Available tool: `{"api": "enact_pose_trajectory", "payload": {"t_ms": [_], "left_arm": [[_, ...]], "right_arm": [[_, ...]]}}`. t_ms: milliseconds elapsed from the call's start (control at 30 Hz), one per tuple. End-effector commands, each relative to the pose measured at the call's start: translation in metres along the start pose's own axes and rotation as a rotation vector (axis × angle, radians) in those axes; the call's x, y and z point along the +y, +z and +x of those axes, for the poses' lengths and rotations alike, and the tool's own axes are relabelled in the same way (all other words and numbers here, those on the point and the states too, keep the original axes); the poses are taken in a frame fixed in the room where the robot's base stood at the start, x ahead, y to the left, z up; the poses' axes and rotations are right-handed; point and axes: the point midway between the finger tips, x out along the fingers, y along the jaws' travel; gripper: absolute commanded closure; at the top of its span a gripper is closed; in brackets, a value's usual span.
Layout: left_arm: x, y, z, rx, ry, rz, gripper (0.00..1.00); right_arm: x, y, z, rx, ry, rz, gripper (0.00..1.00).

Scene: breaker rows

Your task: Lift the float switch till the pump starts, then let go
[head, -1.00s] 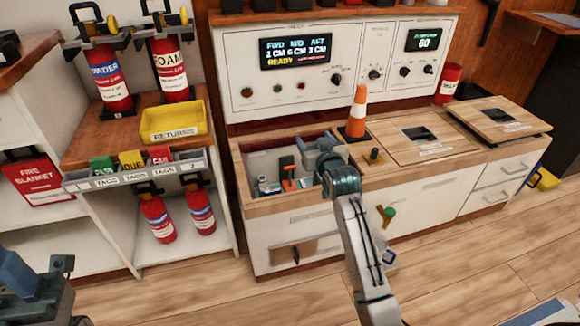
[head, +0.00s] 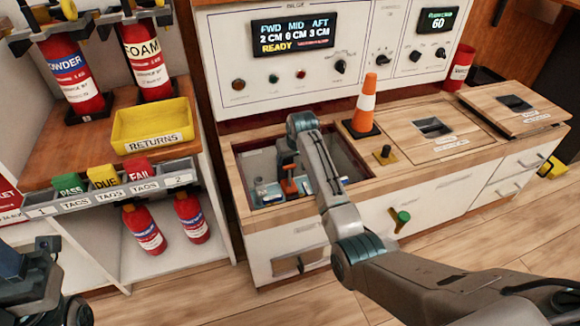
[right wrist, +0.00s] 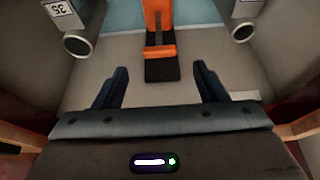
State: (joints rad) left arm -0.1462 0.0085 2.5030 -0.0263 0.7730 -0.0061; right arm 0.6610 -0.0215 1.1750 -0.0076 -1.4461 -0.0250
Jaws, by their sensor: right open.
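The orange float switch (head: 288,187) stands in the open recess (head: 238,184) of the wooden counter. In the right wrist view its orange arm and black base (right wrist: 161,68) show ahead, centred between my fingers. My right gripper (right wrist: 160,76) is open and empty, with a finger to each side of the switch's line and apart from it. In the head view the right gripper (head: 289,163) points down into the recess, and its wrist partly hides the inside. My left gripper (head: 48,245) is at the lower left, far from the switch; its jaws are unclear.
The panel display (head: 292,36) reads FWD 2 CM, MID 0 CM, AFT 3 CM, READY. An orange cone (head: 366,103) and a small knob (head: 385,153) stand right of the recess. Pipe ends (right wrist: 76,43) flank the switch. A shelf with a yellow returns tray (head: 152,139) is left.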

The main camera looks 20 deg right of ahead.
Motion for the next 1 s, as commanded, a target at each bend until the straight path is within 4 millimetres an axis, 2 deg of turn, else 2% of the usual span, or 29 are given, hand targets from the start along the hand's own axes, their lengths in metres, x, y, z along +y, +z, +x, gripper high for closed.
{"api": "enact_pose_trajectory", "payload": {"t_ms": [33,233,400,667,767,1000], "left_arm": [[0.000,0.000,-0.008,0.004,-0.005,0.003,0.45],[0.000,0.001,-0.016,0.010,-0.021,0.014,0.45],[0.001,0.002,-0.017,0.014,-0.025,0.017,0.45],[0.001,0.001,-0.016,0.014,-0.024,0.018,0.45],[0.001,0.001,-0.016,0.014,-0.024,0.018,0.45],[0.001,0.001,-0.016,0.014,-0.026,0.018,0.45]], "right_arm": [[0.000,0.001,0.014,0.000,0.000,0.000,0.35],[0.000,0.001,0.042,0.001,0.000,0.000,0.35],[0.000,0.000,0.051,0.001,0.000,0.000,0.35],[0.000,-0.001,0.051,0.003,0.000,0.000,0.35],[0.000,-0.001,0.051,0.003,0.000,0.000,0.50],[0.000,0.000,0.051,0.002,0.000,0.000,0.97]]}}
